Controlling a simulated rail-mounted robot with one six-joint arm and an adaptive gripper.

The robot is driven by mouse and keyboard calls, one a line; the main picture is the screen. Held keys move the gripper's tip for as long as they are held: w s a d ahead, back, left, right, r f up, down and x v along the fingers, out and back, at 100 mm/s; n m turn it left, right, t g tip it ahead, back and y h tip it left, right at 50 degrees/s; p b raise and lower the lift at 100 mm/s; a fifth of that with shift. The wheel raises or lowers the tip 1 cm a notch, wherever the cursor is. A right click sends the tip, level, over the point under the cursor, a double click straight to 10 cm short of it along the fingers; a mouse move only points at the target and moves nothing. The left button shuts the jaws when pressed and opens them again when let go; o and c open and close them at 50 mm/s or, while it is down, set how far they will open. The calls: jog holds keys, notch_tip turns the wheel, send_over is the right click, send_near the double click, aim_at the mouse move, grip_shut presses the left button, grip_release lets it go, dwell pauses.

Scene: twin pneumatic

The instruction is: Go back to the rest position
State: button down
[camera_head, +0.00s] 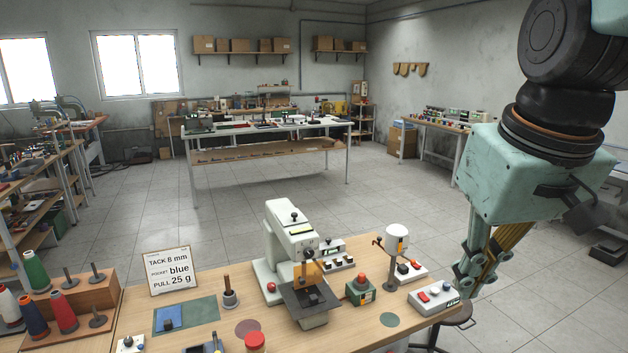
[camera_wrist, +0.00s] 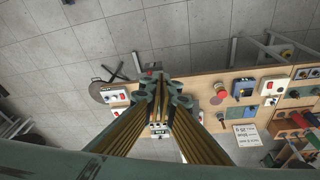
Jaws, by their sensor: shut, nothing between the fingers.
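My gripper (camera_head: 468,280) hangs at the right of the head view, in the air by the right end of the workbench (camera_head: 372,338). Its fingers point down and are together, with nothing held. In the wrist view my gripper (camera_wrist: 160,84) reaches out over the bench end, its fingertips close together. The fingers hide part of the bench there. A white control box with a red switch (camera_head: 434,299) sits on the bench just left of the gripper in the head view. I cannot tell the exact height of the fingertips above the bench.
A white sewing-type machine (camera_head: 287,240) stands mid-bench, with a green box with a red button (camera_head: 361,288) beside it. A lettered card (camera_head: 170,270) and thread cones (camera_head: 36,269) are at left. A stool (camera_head: 458,313) stands by the bench end. Open floor (camera_head: 400,210) lies behind.

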jog(key=s+a+f+m, duration=0.1)
jog(key=s+f, duration=0.1)
jog(key=s, duration=1.2)
jog(key=shift+a+t, duration=0.3)
jog(key=shift+a, duration=0.05)
dwell(0.7)
